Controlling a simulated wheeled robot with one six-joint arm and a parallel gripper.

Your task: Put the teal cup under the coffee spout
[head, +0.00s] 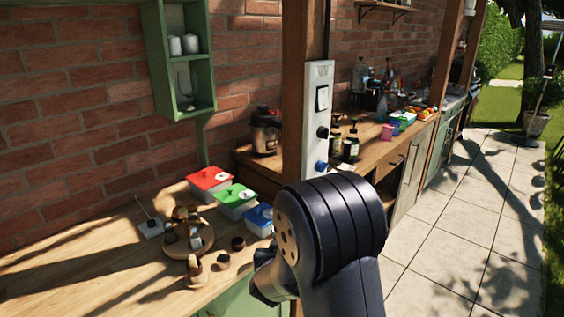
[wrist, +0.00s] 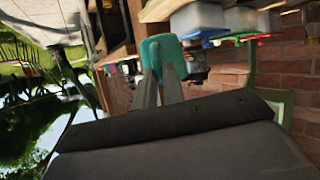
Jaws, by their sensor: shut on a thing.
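The teal cup (wrist: 159,46) shows in the wrist view, at the tips of my gripper (wrist: 159,68). The two grey fingers are shut on it. The wrist picture is turned over, so the cup's upright or tilted pose is hard to tell. In the head view my dark arm hides the cup and the fingers. A dark metallic appliance (head: 266,131) stands on the counter by the brick wall. It may be the coffee machine, but no spout can be made out.
Red (head: 210,180), green (head: 235,200) and blue (head: 260,218) lidded boxes line the near counter (head: 90,285). A round wooden tray (head: 188,240) with small items stands left of them. A wooden post (head: 297,100) with a grey panel (head: 318,115) rises beside the appliance. Bottles (head: 351,142) stand beyond.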

